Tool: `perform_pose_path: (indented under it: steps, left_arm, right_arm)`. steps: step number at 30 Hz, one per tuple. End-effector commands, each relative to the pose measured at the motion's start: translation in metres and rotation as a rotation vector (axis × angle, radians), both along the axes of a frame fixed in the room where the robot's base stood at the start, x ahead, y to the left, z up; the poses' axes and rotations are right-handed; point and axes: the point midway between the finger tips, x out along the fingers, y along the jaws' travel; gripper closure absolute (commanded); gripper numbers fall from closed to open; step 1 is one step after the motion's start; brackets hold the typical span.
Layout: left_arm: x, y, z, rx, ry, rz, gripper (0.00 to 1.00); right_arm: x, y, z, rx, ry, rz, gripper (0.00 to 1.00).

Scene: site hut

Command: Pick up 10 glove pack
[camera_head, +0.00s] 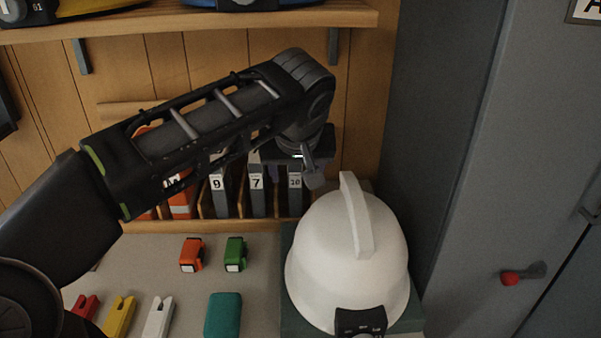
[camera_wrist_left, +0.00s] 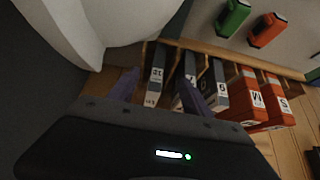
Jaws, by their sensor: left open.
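The 10 glove pack (camera_head: 295,202) is a slim grey pack with a white "10" label, upright at the right end of the wooden rack. It also shows in the left wrist view (camera_wrist_left: 156,75). My left gripper (camera_head: 292,172) is open and empty, reaching down over the rack. In the left wrist view its two purple fingers (camera_wrist_left: 158,88) are on either side of the 10 pack, the right one over the edge of the 7 pack (camera_wrist_left: 187,72). I cannot tell how deep the fingertips reach. My right gripper is not in view.
Grey packs 7 (camera_head: 257,198) and 9 (camera_head: 219,200) and orange packs (camera_head: 181,205) stand left of it. A white helmet (camera_head: 330,240) sits close in front at right. A shelf (camera_head: 200,22) hangs above. Small orange (camera_head: 190,254) and green (camera_head: 235,253) items lie on the counter.

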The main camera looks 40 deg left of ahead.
Motion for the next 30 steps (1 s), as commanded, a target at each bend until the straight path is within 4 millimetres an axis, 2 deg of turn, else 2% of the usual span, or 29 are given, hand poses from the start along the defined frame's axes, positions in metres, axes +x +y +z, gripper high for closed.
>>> perform_pose_path:
  steps: [8,13,21,25,30]
  left_arm:
    - [0.006,0.005,0.000,-0.001,0.002,0.001,0.43]
    - [0.028,0.021,0.001,0.000,0.003,0.001,0.43]
    - [0.074,0.056,0.001,0.000,0.003,0.001,0.43]
    - [0.085,0.064,0.001,0.000,0.002,0.000,0.43]
    - [0.089,0.067,0.000,-0.001,0.001,-0.001,0.43]
  right_arm:
    - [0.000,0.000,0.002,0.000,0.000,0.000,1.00]
    - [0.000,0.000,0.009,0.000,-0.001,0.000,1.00]
    - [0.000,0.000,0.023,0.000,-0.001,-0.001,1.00]
    - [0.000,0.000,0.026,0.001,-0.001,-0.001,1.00]
    - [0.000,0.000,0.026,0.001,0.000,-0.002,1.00]
